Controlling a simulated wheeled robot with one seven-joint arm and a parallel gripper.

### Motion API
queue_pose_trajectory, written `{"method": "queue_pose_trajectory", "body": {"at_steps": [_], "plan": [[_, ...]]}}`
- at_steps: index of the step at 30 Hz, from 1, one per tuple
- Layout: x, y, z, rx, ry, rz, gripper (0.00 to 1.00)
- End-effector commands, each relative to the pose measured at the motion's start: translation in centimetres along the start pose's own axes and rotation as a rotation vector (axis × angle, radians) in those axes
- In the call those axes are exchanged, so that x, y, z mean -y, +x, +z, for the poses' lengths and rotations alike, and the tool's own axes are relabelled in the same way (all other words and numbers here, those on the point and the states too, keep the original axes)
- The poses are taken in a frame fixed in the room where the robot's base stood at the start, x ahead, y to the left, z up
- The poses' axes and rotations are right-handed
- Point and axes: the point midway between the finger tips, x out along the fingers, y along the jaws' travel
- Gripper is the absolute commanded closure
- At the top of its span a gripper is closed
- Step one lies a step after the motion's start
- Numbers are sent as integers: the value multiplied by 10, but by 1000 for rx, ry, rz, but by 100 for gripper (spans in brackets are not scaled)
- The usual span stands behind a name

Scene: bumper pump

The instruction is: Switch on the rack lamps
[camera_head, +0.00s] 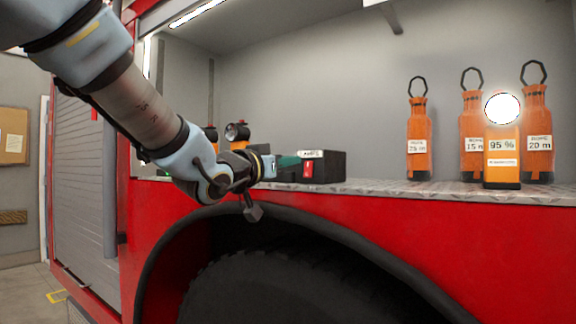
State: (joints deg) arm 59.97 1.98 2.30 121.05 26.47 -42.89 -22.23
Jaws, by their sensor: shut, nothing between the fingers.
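A black box (329,166) with a small white label on top stands on the ledge in the middle. The label's print is too small to read surely. A red switch (307,169) with a white mark is on its front. My gripper (291,161) is shut and empty, with its fingertips at the box's left side, left of the switch. I cannot tell whether they touch the box. An orange lamp (237,132) with an unlit-looking lens stands behind my wrist, and part of another orange one (211,134) shows beside it. My arm hides their lower parts.
A lit lamp (502,109) with a 95 % label stands at the right. Several orange rope bottles (418,140) stand around and left of it. The metal ledge (375,187) between box and bottles is clear.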

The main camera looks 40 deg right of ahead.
Motion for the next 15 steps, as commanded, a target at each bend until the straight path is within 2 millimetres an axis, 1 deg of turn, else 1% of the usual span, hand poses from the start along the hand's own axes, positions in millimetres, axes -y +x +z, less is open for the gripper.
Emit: {"method": "queue_pose_trajectory", "body": {"at_steps": [8, 15], "plan": [[1, -29, -7, -2, 1, -2, 100], [1, -63, -17, -3, 1, -2, 100]]}}
